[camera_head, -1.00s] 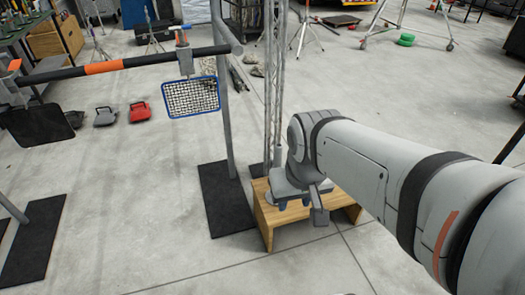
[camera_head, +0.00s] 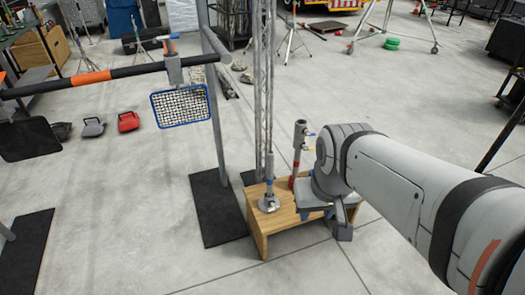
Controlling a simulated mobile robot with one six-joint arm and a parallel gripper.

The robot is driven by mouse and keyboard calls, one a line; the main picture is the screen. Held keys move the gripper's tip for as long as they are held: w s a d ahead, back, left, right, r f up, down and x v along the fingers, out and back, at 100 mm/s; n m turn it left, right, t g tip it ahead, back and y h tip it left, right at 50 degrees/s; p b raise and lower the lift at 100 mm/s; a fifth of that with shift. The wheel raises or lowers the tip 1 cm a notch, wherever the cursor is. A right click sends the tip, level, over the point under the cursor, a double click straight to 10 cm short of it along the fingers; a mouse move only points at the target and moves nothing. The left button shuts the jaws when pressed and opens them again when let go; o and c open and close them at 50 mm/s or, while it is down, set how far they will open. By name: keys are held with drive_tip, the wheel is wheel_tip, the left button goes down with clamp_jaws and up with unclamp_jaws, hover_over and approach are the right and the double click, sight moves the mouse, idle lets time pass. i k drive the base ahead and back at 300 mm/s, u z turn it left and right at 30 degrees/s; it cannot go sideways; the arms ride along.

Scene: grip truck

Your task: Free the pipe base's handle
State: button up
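Two upright metal pieces stand on a wooden box (camera_head: 283,222). One is a short pipe on a round flange base (camera_head: 268,203), near the box's left end. The other is a taller grey pipe (camera_head: 298,150) with a red foot and small blue and yellow handles (camera_head: 308,146) on its right side. I cannot tell which one is the pipe base of the task. My gripper (camera_head: 318,212) is over the right part of the box, just right of the taller pipe. My wrist hides its fingers and whatever lies below them.
A grey post (camera_head: 218,130) on a black floor plate (camera_head: 217,208) stands left of the box. A truss tower (camera_head: 263,90) rises behind the box. A horizontal bar (camera_head: 110,75) carries a blue-framed mesh panel (camera_head: 181,104). The front floor is clear.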

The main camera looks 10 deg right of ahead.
sight(273, 208)
drive_tip(key=u, duration=0.05)
drive_tip(key=i, duration=1)
drive_tip(key=z, duration=1.6)
drive_tip(key=k, duration=1.5)
drive_tip(key=u, duration=0.75)
drive_tip(key=i, duration=0.95)
